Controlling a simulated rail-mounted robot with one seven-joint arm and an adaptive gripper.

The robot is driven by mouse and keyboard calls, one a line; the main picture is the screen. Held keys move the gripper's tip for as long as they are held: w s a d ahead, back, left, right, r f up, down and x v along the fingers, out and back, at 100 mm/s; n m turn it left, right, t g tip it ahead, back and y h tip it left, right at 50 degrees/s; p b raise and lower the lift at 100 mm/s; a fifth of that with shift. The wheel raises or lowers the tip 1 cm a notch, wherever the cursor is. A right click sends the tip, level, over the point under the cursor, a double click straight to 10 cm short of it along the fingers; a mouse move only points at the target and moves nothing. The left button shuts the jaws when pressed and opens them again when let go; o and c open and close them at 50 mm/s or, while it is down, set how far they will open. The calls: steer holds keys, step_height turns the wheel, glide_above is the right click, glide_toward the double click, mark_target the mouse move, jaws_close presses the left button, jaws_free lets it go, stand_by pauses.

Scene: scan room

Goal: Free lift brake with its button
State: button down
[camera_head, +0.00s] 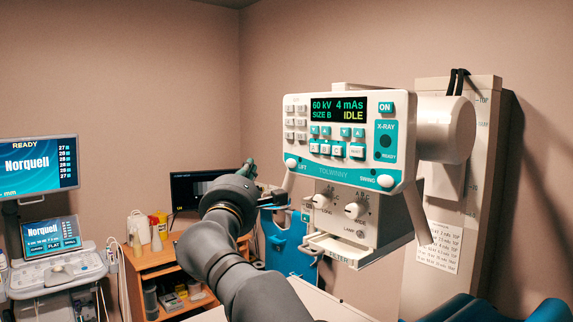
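The white X-ray head (350,100) with its teal control panel is right of centre. Its display (338,109) reads 60 kV, 4 mAs, SIZE B, IDLE. A round white button (291,163) at the panel's lower left has the word LIFT beside it. A similar white button (385,181) at the lower right is by the word SWING. My gripper (276,194) is left of and a little below the LIFT button, close to the head's left handle. My wrist hides part of it, and the fingers are too small and dark to judge. I cannot tell whether it touches the handle.
A pale column (480,150) stands behind the head at right. A filter drawer (335,249) sticks out under the head. A wooden desk (160,257) with a dark monitor (190,188) is behind my arm. An ultrasound-like console (55,265) stands at left. Blue padding (470,308) shows at bottom right.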

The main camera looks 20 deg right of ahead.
mark_target(291, 164)
steer(key=w+d, duration=0.4)
steer(key=d, duration=0.4)
stand_by(0.6)
steer(key=shift+f, duration=0.1)
stand_by(1.4)
steer(key=shift+w+d+b, duration=0.15)
steer(key=shift+d+b, duration=0.15)
steer(key=shift+b, duration=0.05)
steer(key=shift+w+d, duration=0.15)
steer(key=shift+d, duration=0.2)
stand_by(0.8)
steer(key=shift+s+a, duration=0.35)
steer(key=shift+a, duration=0.35)
steer(key=shift+b, duration=0.3)
